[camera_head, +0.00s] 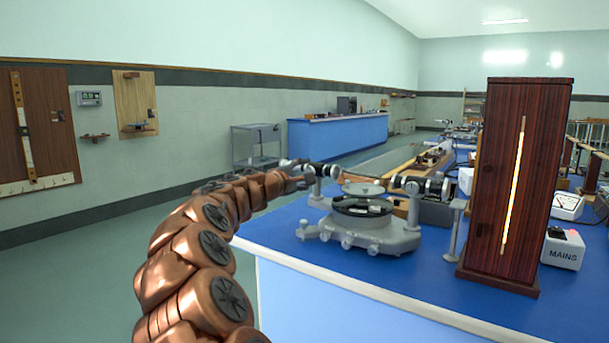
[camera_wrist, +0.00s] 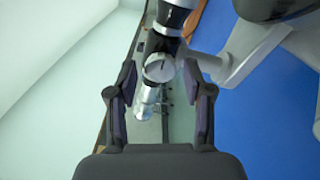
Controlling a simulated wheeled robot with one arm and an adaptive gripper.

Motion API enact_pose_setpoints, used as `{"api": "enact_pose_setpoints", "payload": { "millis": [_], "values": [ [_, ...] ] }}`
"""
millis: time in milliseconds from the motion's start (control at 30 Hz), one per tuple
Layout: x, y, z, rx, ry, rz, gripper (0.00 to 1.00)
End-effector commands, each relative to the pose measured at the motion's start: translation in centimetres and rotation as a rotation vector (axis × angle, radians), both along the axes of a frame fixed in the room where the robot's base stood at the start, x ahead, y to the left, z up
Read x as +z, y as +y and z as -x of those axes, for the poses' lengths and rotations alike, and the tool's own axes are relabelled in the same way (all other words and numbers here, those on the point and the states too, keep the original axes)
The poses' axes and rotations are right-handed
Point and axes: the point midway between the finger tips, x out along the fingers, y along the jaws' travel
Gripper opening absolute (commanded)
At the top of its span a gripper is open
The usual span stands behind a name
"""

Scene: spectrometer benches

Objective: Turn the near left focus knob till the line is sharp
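The grey spectrometer (camera_head: 370,232) stands on the blue bench top, with its round table in the middle and a tube on each side. My gripper (camera_head: 296,172) is at the outer end of its left tube. In the wrist view a round pale knob face (camera_wrist: 160,68) with a dark mark lies between the fingertips of my gripper (camera_wrist: 161,78). The fingers are open, with a gap visible on each side of the knob.
A white MAINS box (camera_head: 562,250) and a white meter (camera_head: 567,205) stand right of the wooden box. A thin grey stand (camera_head: 453,230) is left of it. The bench's front left corner is clear. Floor is free on the left, before another blue bench (camera_head: 335,138).

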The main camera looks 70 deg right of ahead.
Motion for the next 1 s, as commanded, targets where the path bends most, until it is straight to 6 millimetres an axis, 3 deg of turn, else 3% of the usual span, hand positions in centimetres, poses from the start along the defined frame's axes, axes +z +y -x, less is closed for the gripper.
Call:
{"api": "enact_pose_setpoints", "payload": {
  "millis": [467,1000],
  "values": [
    [0.0,0.7,-0.2,0.000,0.001,0.000,0.57],
    [0.1,9.2,-2.0,-0.001,0.000,0.001,0.57]
  ]
}}
